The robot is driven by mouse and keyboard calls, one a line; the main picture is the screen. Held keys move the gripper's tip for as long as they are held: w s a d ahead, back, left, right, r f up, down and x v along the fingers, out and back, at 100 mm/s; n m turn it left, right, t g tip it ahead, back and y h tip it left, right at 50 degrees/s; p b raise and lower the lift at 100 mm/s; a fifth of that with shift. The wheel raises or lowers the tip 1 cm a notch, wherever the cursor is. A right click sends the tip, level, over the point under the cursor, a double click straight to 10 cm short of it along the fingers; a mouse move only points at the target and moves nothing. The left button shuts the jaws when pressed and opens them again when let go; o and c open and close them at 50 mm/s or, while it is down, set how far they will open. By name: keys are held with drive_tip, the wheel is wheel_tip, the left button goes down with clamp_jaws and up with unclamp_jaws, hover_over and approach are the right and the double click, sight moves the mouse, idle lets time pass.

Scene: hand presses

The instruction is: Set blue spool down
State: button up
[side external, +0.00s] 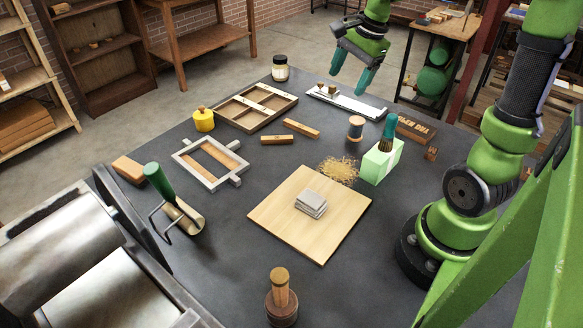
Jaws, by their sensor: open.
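The blue spool (356,128) stands upright on the dark table, left of the pale green block. It has wooden ends and grey-blue thread around its middle. My gripper (352,72) is at the top of the side external view, with its two teal fingers apart and nothing seen between them. It is in the air, higher in the picture than the spool and clear of it.
A green block (381,160) with a teal-handled brush (388,133) stands close right of the spool. A white rail (352,104) lies behind it. Shavings (338,170) and a wooden board (285,228) are nearer. Bare table lies left of the spool.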

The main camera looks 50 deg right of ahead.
drive_tip(key=s+a+r+n+t, duration=0.1)
drive_tip(key=s+a+n, duration=0.3)
drive_tip(key=a+n, duration=0.4)
drive_tip(key=s+a+r+n+t+y, duration=0.1)
drive_tip(key=s+a+r+n+t, duration=0.1)
drive_tip(key=s+a+n, duration=0.3)
drive_tip(key=a+n+t, duration=0.1)
drive_tip(key=a+n, duration=0.1)
drive_tip(key=a, duration=0.2)
drive_tip(key=shift+s+a+r+n, duration=0.15)
drive_tip(key=shift+a+r+n, duration=0.15)
drive_tip(key=shift+a+n, duration=0.1)
